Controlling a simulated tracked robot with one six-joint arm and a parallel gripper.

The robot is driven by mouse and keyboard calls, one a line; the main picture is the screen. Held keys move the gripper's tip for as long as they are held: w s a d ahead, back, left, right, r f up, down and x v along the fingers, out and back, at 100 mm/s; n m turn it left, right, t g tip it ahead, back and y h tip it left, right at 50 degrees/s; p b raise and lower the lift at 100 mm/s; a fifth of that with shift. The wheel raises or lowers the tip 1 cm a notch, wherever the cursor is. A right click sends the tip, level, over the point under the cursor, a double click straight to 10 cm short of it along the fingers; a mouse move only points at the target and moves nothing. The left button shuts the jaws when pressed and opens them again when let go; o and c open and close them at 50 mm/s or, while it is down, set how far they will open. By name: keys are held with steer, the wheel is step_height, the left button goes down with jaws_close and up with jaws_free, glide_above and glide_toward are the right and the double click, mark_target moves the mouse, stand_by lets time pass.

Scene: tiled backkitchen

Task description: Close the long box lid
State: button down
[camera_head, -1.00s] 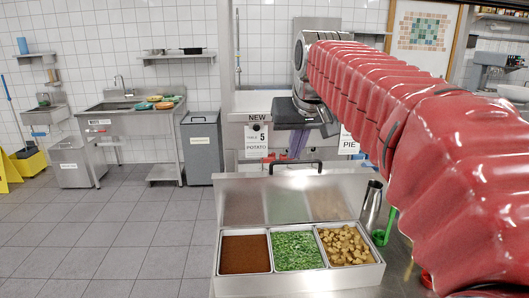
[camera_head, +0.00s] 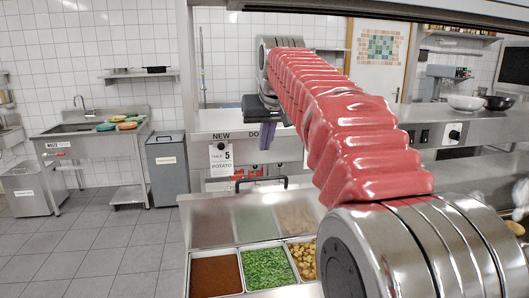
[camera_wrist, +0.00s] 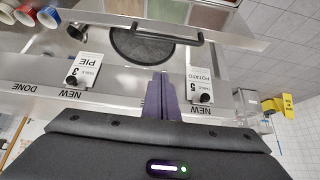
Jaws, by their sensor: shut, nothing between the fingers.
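The long steel box (camera_head: 262,292) stands at the lower middle of the head view with its lid (camera_head: 212,229) raised open. The lid has a black bar handle (camera_head: 258,183) along its upper edge. In the wrist view the lid edge (camera_wrist: 235,37) and handle (camera_wrist: 160,37) show at the top. My gripper (camera_head: 267,136) is beyond and above the lid, apart from the handle. Its purple fingers (camera_wrist: 160,88) are together and empty, pointing toward the handle in the wrist view. My arm hides the right end of the box in the head view.
The box holds brown powder (camera_head: 214,273), green pieces (camera_head: 266,268) and potato pieces (camera_head: 303,259). A shelf with order tickets (camera_head: 221,158) stands behind the lid. A dark round plate (camera_wrist: 140,45) and several coloured cups (camera_wrist: 25,14) show in the wrist view. Open tiled floor lies left.

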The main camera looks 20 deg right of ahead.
steer(key=shift+w+d+f, duration=0.1)
steer(key=shift+w+f, duration=0.15)
steer(key=shift+f, duration=1.15)
steer(key=shift+w+f, duration=0.2)
steer(key=shift+f, duration=1.25)
steer(key=shift+w+d+f, duration=0.1)
steer(key=shift+w+f, duration=0.15)
steer(key=shift+f, duration=1.15)
steer(key=shift+a, duration=0.15)
steer(key=shift+a, duration=0.1)
